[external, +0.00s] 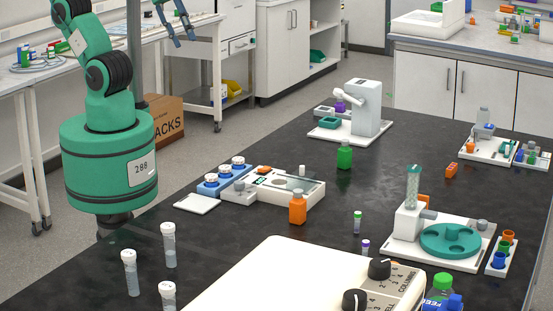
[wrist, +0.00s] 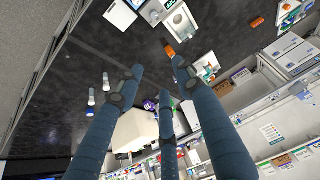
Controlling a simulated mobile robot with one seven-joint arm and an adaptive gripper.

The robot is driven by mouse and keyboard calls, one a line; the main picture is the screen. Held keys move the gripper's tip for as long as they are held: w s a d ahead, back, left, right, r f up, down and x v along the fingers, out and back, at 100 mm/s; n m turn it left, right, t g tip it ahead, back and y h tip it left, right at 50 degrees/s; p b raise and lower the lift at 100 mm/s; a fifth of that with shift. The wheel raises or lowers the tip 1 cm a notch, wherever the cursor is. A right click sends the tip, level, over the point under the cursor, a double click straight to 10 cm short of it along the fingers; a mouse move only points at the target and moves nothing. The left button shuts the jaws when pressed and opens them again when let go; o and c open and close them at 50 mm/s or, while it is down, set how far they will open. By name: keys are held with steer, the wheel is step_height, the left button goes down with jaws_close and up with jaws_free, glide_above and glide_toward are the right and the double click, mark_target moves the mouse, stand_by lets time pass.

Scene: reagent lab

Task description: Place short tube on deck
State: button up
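My gripper (external: 174,24) is raised at the top left of the external view, above the bench and far from the tubes. In the wrist view its fingers (wrist: 158,80) are spread open with nothing held between them. Three clear tubes with white caps (external: 169,244) stand at the front left and also show in the wrist view (wrist: 106,82). I cannot tell which surface is the deck.
The dark bench (external: 240,240) has free room around the short tubes. An orange bottle (external: 298,209) and a green bottle (external: 344,155) stand behind them. A device with a teal disc (external: 450,240) is right, and a large cream device (external: 300,285) is in front.

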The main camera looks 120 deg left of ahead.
steer(key=shift+s+f, duration=0.3)
steer(key=shift+s, duration=0.35)
steer(key=shift+s+f, duration=0.25)
steer(key=shift+s, duration=0.35)
stand_by(0.5)
